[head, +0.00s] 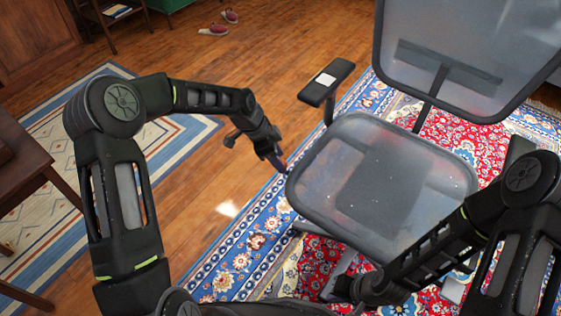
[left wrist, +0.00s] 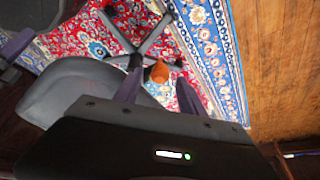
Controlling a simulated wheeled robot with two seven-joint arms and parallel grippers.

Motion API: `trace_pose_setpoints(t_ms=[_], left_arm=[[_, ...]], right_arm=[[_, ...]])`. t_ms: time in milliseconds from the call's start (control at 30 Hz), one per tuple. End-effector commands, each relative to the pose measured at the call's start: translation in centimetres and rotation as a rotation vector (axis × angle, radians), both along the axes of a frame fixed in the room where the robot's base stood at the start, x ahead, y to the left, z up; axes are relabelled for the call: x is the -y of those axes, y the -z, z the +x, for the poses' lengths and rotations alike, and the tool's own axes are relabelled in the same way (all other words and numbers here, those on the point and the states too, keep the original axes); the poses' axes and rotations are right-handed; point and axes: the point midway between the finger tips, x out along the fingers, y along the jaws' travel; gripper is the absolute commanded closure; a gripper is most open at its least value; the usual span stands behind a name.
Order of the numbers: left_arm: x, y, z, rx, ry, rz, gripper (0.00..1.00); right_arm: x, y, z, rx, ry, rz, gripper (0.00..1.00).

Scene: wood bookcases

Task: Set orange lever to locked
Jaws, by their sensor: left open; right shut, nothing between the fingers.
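An office chair with a grey mesh seat (head: 385,180) stands in the middle right of the head view. In the left wrist view an orange lever (left wrist: 160,72) shows beside the dark underside of the seat (left wrist: 75,90); the seat hides it in the head view. My left gripper (head: 276,160) is at the seat's left edge, fingers pointing down. In the left wrist view its fingers (left wrist: 160,92) are open, with the lever appearing between their tips; I cannot tell whether they touch it. My right gripper (head: 348,288) is low at the seat's front, shut and empty.
An armrest (head: 327,82) rises behind my left gripper, and the mesh backrest (head: 465,50) is at the back right. The chair stands on a patterned red and blue rug (head: 235,250). Bare wood floor (head: 200,215) lies left of it. A dark table (head: 20,165) is at the far left.

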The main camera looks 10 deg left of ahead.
Motion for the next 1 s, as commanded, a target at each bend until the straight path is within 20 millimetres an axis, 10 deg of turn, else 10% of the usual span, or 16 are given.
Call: trace_pose_setpoints(t_ms=[433, 1000], left_arm=[[0.58, 1.58, 0.25, 0.000, -0.001, 0.000, 0.53], [0.57, 1.55, 0.24, 0.000, -0.001, 0.000, 0.99]], right_arm=[[0.00, 0.25, 0.00, 0.000, 0.000, 0.000, 1.00], [0.00, 0.25, -0.01, 0.000, 0.000, 0.000, 1.00]])
